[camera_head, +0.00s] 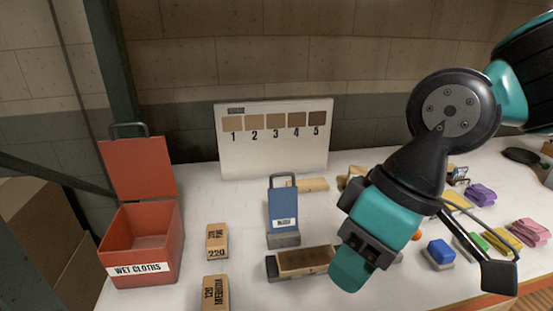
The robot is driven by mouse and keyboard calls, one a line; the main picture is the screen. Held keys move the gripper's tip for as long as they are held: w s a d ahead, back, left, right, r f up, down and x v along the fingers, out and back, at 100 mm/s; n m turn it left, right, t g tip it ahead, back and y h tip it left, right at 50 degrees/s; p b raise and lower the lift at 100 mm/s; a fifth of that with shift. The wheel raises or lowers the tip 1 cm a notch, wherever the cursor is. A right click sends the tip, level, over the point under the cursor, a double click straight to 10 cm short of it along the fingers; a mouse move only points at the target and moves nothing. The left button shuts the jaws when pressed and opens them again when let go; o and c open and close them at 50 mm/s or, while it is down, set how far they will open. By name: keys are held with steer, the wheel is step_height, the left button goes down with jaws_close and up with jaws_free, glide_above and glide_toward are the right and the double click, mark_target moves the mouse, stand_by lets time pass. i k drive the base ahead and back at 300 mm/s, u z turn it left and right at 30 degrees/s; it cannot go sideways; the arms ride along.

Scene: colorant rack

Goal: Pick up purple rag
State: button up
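The purple rag (480,194) lies folded on the white table at the right, behind the other coloured cloths. My gripper (354,268) is in front of the table's middle, left of the rag and well apart from it, with its teal and black end pointing down and left. I cannot make out a gap between its fingers, and no rag is seen in it. The arm comes in from the upper right and hides part of the table left of the rag.
Pink (530,233), yellow (502,241) and green (478,241) cloths lie in front of the rag. A blue block (440,250) sits left of them. A red open box (120,255) labelled WET CLOTHS stands left. A numbered sample board (270,155) stands at the back.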

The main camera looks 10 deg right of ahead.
mark_target(482, 196)
steer(key=z, duration=3.35)
steer(key=i, duration=2.35)
steer(key=u, duration=2.45)
